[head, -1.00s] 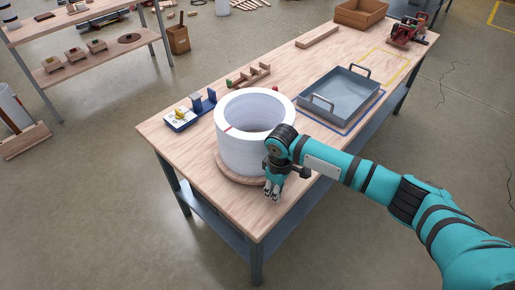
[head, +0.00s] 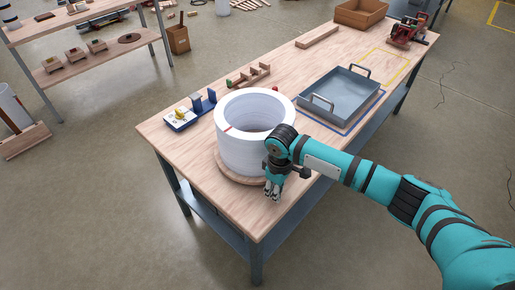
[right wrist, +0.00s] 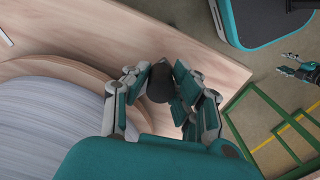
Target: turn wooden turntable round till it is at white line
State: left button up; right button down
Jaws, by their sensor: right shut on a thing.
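The wooden turntable (head: 228,168) is a round disc near the front corner of the workbench. A stack of white rings (head: 240,150) with an open centre stands on it and hides most of it. A short red mark shows on the stack's left side. The disc's edge also shows in the right wrist view (right wrist: 75,67). My right gripper (head: 273,193) points down beside the disc. In the right wrist view its fingers (right wrist: 160,83) are shut on a dark knob (right wrist: 158,80). My left gripper (right wrist: 288,63) shows small at the right, its fingers apart and empty.
A grey metal tray (head: 335,101) stands to the right inside blue tape. A blue-based device (head: 188,114) and a notched wooden rack (head: 248,76) stand behind the stack. The bench edge (head: 215,208) is close to my right gripper.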

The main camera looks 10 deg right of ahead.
jog(key=shift+w+d+p, duration=0.25)
jog(key=shift+d+p, duration=0.05)
jog(key=shift+d, duration=0.65)
jog(key=shift+w+d+p, duration=0.25)
jog(key=shift+d+p, duration=0.05)
jog(key=shift+d, duration=0.75)
jog(key=shift+w, duration=0.1)
jog(key=shift+w+d+r, duration=0.1)
jog(key=shift+w+d, duration=0.15)
jog(key=shift+d, duration=0.25)
jog(key=shift+w+d, duration=0.2)
jog(key=shift+d, duration=0.25)
jog(key=shift+w+d, duration=0.55)
jog(key=shift+d, duration=0.3)
jog(key=shift+d, duration=0.15)
